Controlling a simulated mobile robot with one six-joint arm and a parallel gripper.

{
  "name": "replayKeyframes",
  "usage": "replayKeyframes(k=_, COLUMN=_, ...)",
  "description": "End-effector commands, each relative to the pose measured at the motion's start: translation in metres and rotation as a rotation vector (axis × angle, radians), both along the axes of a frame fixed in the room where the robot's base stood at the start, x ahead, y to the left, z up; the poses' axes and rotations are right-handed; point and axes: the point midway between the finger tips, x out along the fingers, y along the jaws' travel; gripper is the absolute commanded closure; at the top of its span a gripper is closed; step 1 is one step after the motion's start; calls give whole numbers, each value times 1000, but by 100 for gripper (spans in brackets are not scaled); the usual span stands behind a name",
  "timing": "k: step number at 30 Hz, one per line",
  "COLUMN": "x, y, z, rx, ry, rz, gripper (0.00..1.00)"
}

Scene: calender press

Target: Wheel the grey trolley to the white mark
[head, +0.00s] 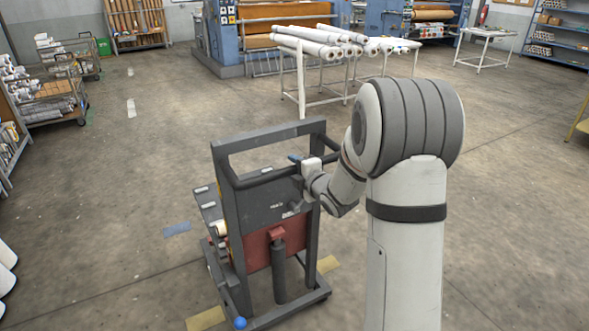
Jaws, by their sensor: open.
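The grey trolley (233,205) stands on the floor at lower centre, with an upright frame, a top handle bar, a red lower panel and small wheels. I cannot tell whether the bar lies between the jaws. A white mark (131,108) lies on the floor at upper left, well beyond the trolley, and a smaller white mark (130,72) lies farther back.
Blue (177,229) and yellow (205,319) floor marks lie by the trolley. A white table (302,95) bearing white rolls stands behind it, before the blue press (228,40). Loaded carts (60,110) line the left. The floor between trolley and white marks is clear.

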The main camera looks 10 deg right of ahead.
Motion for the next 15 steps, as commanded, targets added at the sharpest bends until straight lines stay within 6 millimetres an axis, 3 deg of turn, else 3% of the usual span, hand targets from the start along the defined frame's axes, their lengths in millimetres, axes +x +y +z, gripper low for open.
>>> replayKeyframes(k=3, x=0, y=0, z=0, rx=0, ry=0, rz=0, gripper=55)
replayKeyframes(k=15, x=0, y=0, z=0, rx=0, ry=0, rz=1, gripper=88)
